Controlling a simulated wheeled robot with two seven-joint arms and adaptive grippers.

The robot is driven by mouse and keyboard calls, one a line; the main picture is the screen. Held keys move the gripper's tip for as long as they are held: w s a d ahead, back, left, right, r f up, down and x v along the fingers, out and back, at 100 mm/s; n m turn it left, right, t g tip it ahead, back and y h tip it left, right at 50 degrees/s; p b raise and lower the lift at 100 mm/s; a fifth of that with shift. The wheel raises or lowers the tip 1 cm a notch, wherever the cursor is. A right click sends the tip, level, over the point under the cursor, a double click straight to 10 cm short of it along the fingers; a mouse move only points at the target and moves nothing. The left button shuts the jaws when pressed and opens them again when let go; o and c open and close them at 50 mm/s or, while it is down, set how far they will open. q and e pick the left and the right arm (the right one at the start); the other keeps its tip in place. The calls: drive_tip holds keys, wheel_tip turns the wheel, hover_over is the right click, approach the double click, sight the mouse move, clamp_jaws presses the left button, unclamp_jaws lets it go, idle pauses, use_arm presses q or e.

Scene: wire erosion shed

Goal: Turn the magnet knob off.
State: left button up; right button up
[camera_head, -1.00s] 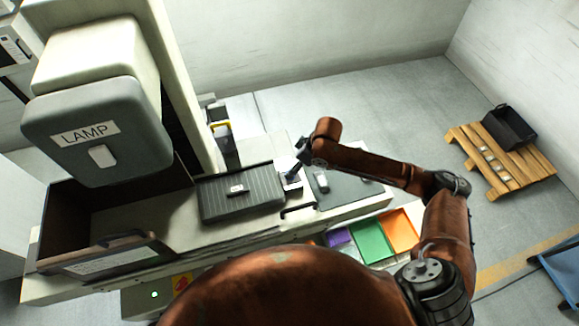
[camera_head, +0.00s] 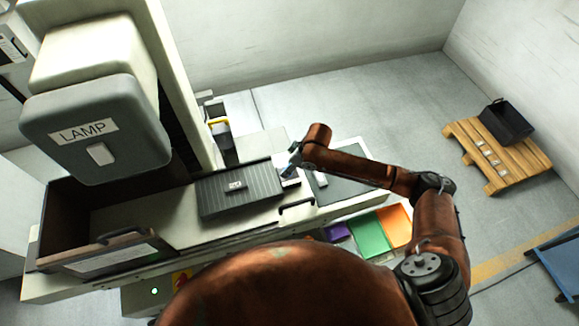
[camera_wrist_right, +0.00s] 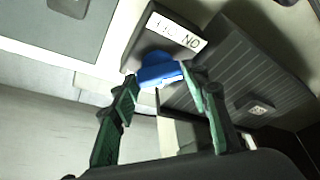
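The blue magnet knob (camera_wrist_right: 160,73) sits on a dark box (camera_wrist_right: 148,42) with a white label lettered at both ends, "ON" legible, seen upside down in the right wrist view. My right gripper (camera_wrist_right: 160,82) is open, its two green-and-black fingers on either side of the knob. Contact between fingertips and knob cannot be told. In the head view, my right gripper (camera_head: 290,168) is over the labelled box beside the ribbed dark plate (camera_head: 262,182), and largely hides the knob. My left gripper is not in view.
A small marked block (camera_head: 235,186) lies on the ribbed plate. A grey mat (camera_head: 345,185) lies right of the box, with purple, green (camera_head: 369,236) and orange trays in front. A handle (camera_head: 297,204) projects at the front edge.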

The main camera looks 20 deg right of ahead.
drive_tip(key=c, duration=0.6)
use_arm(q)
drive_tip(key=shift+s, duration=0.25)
use_arm(e)
drive_tip(key=shift+c, duration=0.2)
